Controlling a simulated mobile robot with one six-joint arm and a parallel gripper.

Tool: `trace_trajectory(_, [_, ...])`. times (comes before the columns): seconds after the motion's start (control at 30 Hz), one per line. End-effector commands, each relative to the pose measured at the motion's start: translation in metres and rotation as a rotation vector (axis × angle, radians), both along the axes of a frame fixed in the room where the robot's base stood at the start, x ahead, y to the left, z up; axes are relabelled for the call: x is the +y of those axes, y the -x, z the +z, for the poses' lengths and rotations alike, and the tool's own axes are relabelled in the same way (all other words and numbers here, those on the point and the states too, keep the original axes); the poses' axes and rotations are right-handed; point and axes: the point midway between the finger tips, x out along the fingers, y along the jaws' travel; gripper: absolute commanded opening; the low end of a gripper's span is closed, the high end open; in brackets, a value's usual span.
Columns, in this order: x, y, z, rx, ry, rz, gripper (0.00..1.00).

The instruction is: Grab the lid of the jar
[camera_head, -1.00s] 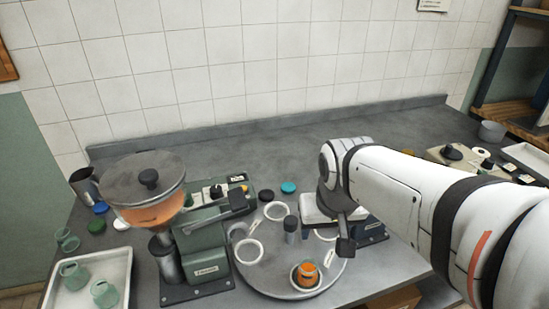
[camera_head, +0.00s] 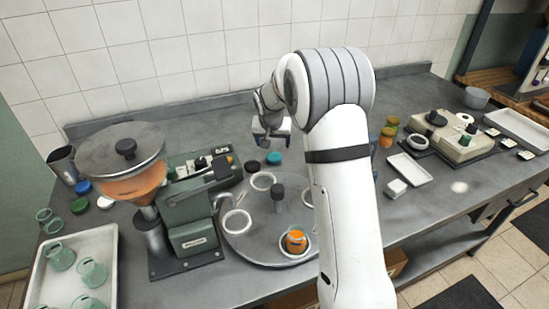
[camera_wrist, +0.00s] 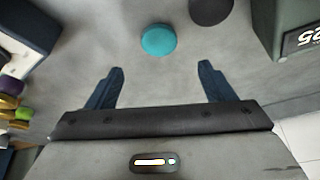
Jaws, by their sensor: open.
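A teal lid (camera_head: 274,158) lies flat on the grey worktop behind the turntable. It also shows in the wrist view (camera_wrist: 158,40), just beyond the fingertips and roughly centred between them. A black lid (camera_head: 252,166) lies beside it, and part of it shows at the top of the wrist view (camera_wrist: 210,10). My gripper (camera_wrist: 161,68) is open and empty, with its two dark blue fingers spread apart. In the head view my gripper (camera_head: 271,138) is close to the teal lid, on its far side. An open jar with orange contents (camera_head: 296,241) stands on the turntable's front ring.
The grey turntable (camera_head: 262,220) carries white rings and a central knob. A green filling machine (camera_head: 195,217) with a hopper stands at left, next to a white tray (camera_head: 112,240) of green jars. Blue, green and white lids lie near the hopper. Orange-filled jars (camera_head: 387,137) stand right of my arm.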

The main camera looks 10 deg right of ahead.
Motion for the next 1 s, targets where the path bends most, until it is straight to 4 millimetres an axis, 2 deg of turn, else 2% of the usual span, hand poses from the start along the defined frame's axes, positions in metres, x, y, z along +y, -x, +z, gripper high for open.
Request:
trace_trajectory(0.37, [-0.003, -0.016, -0.038, 0.0, 0.001, -0.001, 0.76])
trace_trajectory(0.6, [-0.007, -0.026, -0.071, 0.001, -0.001, -0.001, 0.76])
trace_trajectory(0.93, [-0.007, -0.028, -0.078, -0.001, -0.001, 0.0, 0.76])
trace_trajectory(1.0, [-0.007, -0.028, -0.078, -0.001, -0.001, 0.0, 0.71])
